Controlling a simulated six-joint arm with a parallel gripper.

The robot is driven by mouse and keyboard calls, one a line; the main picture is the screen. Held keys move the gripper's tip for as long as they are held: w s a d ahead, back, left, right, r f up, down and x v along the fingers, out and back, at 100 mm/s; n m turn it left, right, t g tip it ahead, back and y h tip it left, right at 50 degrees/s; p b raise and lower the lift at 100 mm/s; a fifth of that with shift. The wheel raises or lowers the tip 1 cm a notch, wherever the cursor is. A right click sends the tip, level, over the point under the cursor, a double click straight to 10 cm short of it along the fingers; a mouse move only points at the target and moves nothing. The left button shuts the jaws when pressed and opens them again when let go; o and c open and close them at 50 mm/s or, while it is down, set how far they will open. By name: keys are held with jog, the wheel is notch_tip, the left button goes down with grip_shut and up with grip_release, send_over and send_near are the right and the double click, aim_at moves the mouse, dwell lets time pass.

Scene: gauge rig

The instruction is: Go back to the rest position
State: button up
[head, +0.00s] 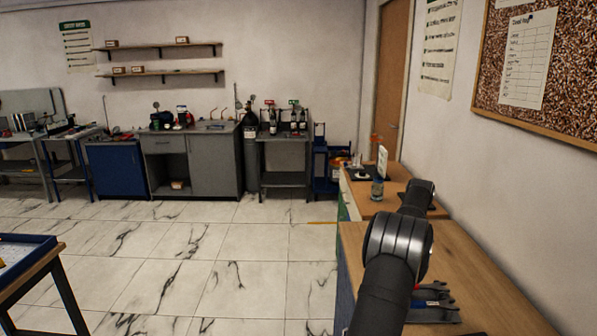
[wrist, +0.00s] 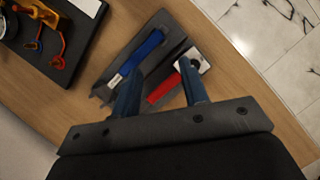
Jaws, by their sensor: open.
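My gripper (wrist: 160,82) shows in the wrist view with its two dark blue fingers spread apart and nothing held between them. Below it on the wooden bench (wrist: 232,80) is a dark grey holder (wrist: 117,68) with a blue bar (wrist: 143,52) and a red bar (wrist: 164,89). A small pale and dark piece (wrist: 194,62) is beside them, partly behind the right finger. In the head view my dark arm reaches over the bench (head: 475,270), and the gripper's fingers cannot be made out. The holder (head: 437,300) shows just right of my arm.
A black tray (wrist: 82,38) with orange and red hooked pieces (wrist: 60,40) lies at the wrist view's upper left. In the head view, a jar (head: 377,189) and a white card (head: 382,160) stand farther along the bench. A corkboard (head: 550,75) hangs right. Tiled floor is open left.

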jog(key=w+a+f, duration=0.2)
jog(key=w+f, duration=0.1)
jog(key=shift+w+a, duration=0.3)
jog(key=shift+a, duration=0.05)
jog(key=f, duration=0.4)
jog(key=shift+w+a, duration=0.2)
jog(key=n+h, duration=0.1)
jog(key=n, duration=0.3)
jog(key=shift+a+n+g+h, duration=0.15)
jog(key=shift+n+g+h, duration=0.25)
jog(key=n+h, duration=0.1)
jog(key=n, duration=0.3)
jog(key=shift+a+n+h, duration=0.2)
jog(key=shift+n+h, duration=0.1)
jog(key=shift+h, duration=0.1)
jog(key=n, duration=0.2)
jog(key=n+h, duration=0.1)
jog(key=shift+a+r+n+t, duration=0.1)
jog(key=shift+a+n+t, duration=0.05)
jog(key=shift+n+t, duration=0.2)
jog(key=n+h, duration=0.1)
jog(key=n, duration=0.1)
jog(key=n+t, duration=0.1)
jog(key=n, duration=0.2)
jog(key=shift+s+a+h, duration=0.15)
jog(key=shift+h, duration=0.25)
